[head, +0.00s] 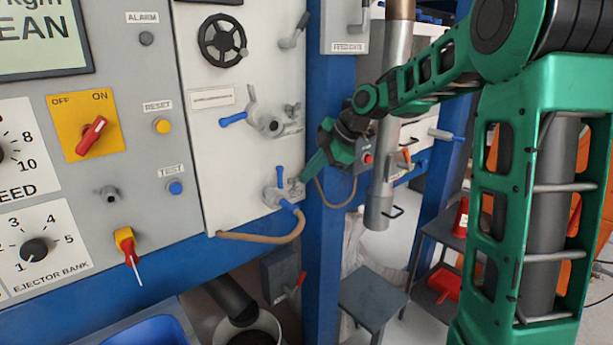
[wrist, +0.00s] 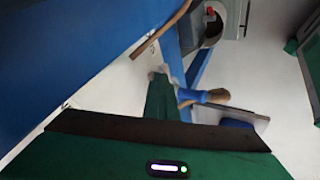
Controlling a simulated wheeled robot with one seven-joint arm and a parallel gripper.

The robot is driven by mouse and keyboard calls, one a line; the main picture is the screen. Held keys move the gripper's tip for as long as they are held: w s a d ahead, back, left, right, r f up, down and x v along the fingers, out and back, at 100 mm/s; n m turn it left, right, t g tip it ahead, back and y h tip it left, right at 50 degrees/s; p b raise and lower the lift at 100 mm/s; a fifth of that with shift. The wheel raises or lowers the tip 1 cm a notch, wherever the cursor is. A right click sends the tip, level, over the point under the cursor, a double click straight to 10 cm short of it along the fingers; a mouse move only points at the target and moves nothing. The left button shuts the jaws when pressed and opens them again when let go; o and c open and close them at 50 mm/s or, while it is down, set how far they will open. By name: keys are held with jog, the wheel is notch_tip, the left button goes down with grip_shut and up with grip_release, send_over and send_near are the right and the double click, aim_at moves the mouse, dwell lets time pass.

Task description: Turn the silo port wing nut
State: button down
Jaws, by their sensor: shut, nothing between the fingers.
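A grey port fitting (head: 272,196) with blue parts and a tan hose sits low on the white panel in the head view. A small grey piece beside it, which may be its wing nut, is mostly hidden by my gripper. My gripper (head: 304,178) is shut and empty, its tip just right of this fitting. In the wrist view my green fingers (wrist: 165,100) reach toward a small grey piece (wrist: 159,73); I cannot tell whether they touch. A second port (head: 268,121) above has a blue lever and a grey wing-shaped part (head: 292,109). No readable label names the silo port.
The tan hose (head: 265,238) hangs below the lower port. A blue post (head: 328,250) stands close right of the panel, with a grey pipe (head: 383,180) beyond. A black handwheel (head: 222,41) is above. A grey stool (head: 372,300) stands below.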

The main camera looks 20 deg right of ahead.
jog(key=shift+w+d, duration=0.2)
jog(key=shift+d, duration=0.1)
jog(key=shift+a+r, duration=0.1)
